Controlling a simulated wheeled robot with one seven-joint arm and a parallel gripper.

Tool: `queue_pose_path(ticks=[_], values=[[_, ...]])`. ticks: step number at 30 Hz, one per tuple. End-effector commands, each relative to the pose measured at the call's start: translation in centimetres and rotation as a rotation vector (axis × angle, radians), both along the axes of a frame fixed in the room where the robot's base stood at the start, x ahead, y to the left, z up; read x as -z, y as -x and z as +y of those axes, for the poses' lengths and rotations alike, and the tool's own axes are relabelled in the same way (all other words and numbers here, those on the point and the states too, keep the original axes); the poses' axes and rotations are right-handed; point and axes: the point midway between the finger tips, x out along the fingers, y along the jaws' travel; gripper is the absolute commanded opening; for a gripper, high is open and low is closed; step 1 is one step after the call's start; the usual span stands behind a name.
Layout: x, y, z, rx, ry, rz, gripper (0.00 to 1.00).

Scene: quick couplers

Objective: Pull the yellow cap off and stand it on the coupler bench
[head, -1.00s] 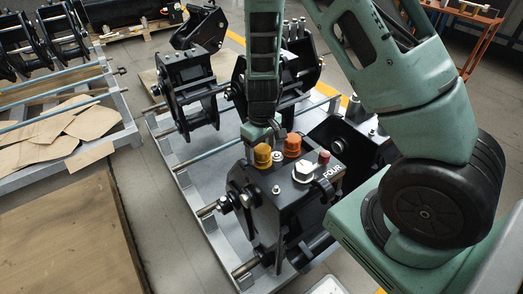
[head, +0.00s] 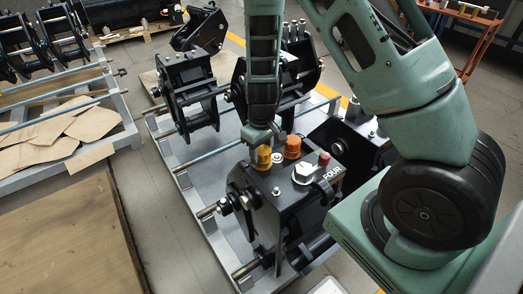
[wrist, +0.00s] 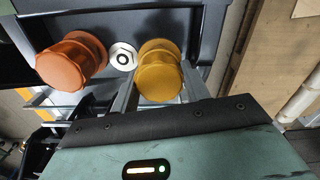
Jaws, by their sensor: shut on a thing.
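The yellow cap (head: 263,157) is a short ribbed cylinder on the top face of the black coupler marked FOUR (head: 310,200). My gripper (head: 262,150) is over it from above, shut on the cap. In the wrist view the yellow cap (wrist: 160,75) lies between my two grey fingers (wrist: 160,92). I cannot tell whether the cap is lifted at all. An orange-red cap (head: 292,147) sits close to its right on the same coupler. The cap's base is partly hidden in the wrist view.
A white hex nut (head: 303,172) and a small red cap (head: 324,158) are on the same coupler top. Other black couplers (head: 187,90) stand on the grey rack (head: 195,165). A frame with cardboard sheets (head: 45,150) is at left; a brown board (head: 65,235) lies lower left.

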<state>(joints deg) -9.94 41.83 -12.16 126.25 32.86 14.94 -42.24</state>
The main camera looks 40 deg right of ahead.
Motion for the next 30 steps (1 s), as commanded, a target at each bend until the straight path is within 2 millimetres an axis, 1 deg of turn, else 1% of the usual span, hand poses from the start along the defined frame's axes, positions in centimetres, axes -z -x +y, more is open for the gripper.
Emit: queue_pose_path(ticks=[1,3,30], values=[[-0.5,0.0,0.0,0.0,0.0,-0.001,0.18],[-0.8,0.0,0.0,0.0,0.0,-0.002,0.18],[-4.1,0.0,0.0,0.001,-0.001,-0.001,0.18]])
